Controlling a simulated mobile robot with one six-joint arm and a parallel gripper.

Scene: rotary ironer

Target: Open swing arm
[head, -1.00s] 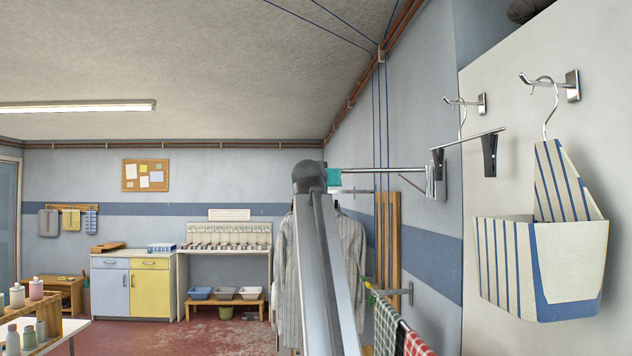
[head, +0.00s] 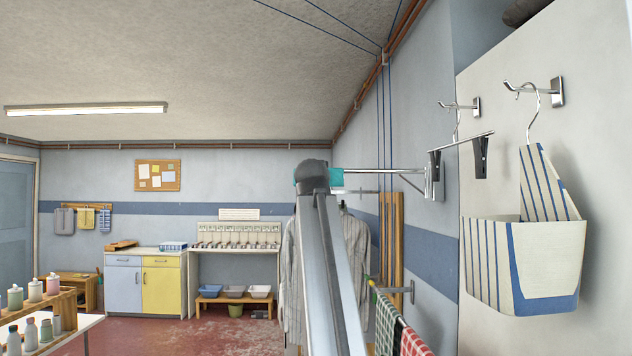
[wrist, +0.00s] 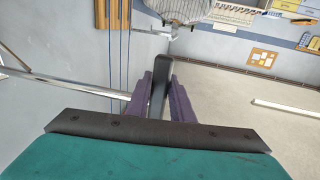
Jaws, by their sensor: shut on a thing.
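The swing arm (head: 382,171) is a thin chrome rod. In the head view it runs level from my gripper to a metal bracket (head: 434,183) at the right wall. My teal gripper (wrist: 159,88) has its purple fingers closed on a dark upright grip (wrist: 158,70), seen in the wrist view. There the chrome rod also shows (wrist: 60,84), running left from behind the fingers. In the head view my arm link hides part of the room behind, and the fingertips are not clear.
Checked cloths (head: 388,325) hang on a rail below, right of my arm. Striped shirts (head: 355,260) hang behind.

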